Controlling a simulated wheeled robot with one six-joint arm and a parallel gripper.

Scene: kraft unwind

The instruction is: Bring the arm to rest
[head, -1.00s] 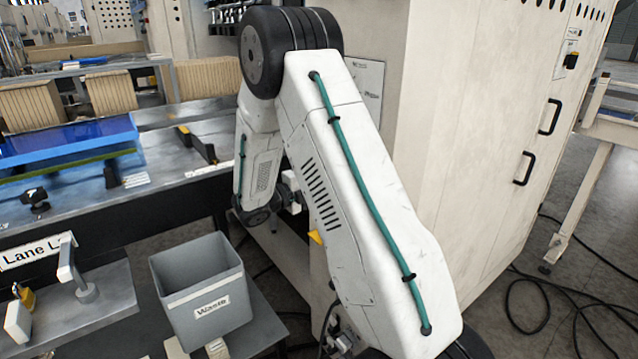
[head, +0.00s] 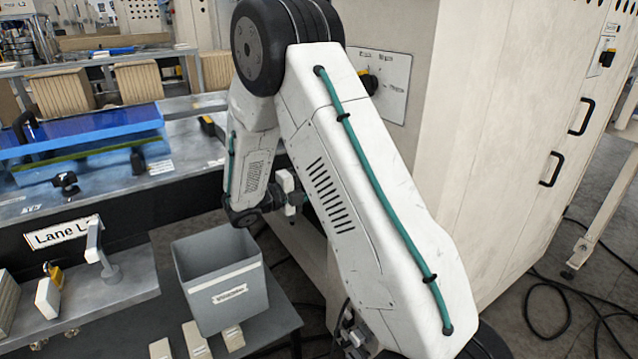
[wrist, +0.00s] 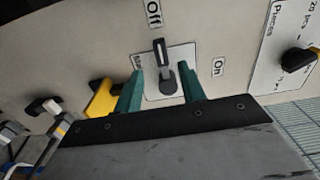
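My arm (head: 370,200) is bent in front of the pale cabinet in the head view, its elbow high at the top centre. My gripper (wrist: 162,84) shows two teal fingers in the wrist view, spread apart with nothing held. Beyond the gap between them is a switch with a dark lever (wrist: 160,52) on a white plate, its lever pointing up toward the "Off" label (wrist: 153,13). An "On" label (wrist: 218,67) is to the right. I cannot tell how far the fingertips are from the plate. In the head view the fingers are not clear behind the arm.
The cabinet (head: 480,130) stands close behind the arm, with a dark knob (head: 369,82) on a sign. A grey bin (head: 225,295) stands below the wrist. Cables (head: 560,315) lie on the floor at right.

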